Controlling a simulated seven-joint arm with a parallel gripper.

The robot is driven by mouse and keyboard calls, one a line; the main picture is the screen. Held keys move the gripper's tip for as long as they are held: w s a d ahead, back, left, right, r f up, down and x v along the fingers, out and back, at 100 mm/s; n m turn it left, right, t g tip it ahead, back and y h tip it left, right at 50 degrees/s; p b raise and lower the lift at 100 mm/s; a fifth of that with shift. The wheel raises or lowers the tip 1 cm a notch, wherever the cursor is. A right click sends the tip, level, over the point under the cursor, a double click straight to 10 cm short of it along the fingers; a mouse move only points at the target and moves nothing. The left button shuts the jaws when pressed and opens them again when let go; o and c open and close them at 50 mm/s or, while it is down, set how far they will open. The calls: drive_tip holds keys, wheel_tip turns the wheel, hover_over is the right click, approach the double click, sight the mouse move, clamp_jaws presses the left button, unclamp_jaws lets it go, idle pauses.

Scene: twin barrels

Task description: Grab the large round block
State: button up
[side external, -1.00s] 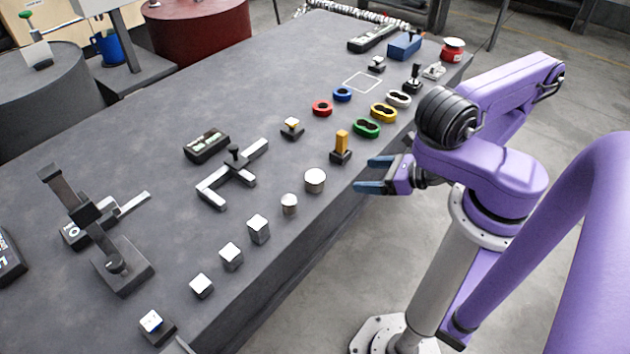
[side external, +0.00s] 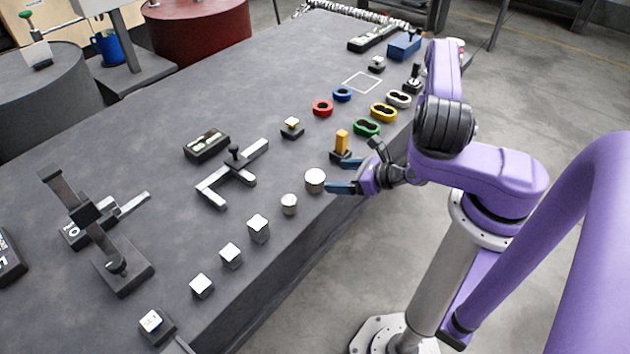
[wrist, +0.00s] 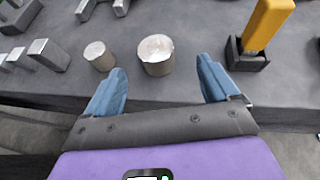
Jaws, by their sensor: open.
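The large round block (side external: 315,180) is a silver-grey cylinder standing upright near the table's front edge. In the wrist view the large round block (wrist: 157,55) stands ahead of and between my spread fingers. My gripper (side external: 342,176) is open and empty, with its blue fingertips just to the right of the block in the side view. In the wrist view my gripper (wrist: 164,85) has one finger on each side, short of the block's middle. I cannot tell whether a finger touches it. A smaller round block (side external: 289,204) stands beside it, left of the left finger in the wrist view (wrist: 99,56).
An orange peg in a black holder (side external: 341,147) stands close to the right finger. Several silver square blocks (side external: 258,228) line the front edge leftward. A grey bracket with a black knob (side external: 233,175) lies behind. Coloured rings (side external: 367,127) sit farther along the table (side external: 130,160).

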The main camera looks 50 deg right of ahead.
sight(316, 176)
drive_tip(key=shift+a+x, duration=0.15)
drive_tip(key=shift+x, duration=1.35)
drive_tip(key=shift+a+x, duration=0.2)
drive_tip(key=shift+x, duration=1.35)
drive_tip(key=shift+r, duration=0.1)
drive_tip(key=shift+s, duration=0.1)
drive_tip(key=c, duration=1.5)
clamp_jaws()
drive_tip(key=shift+r, duration=0.15)
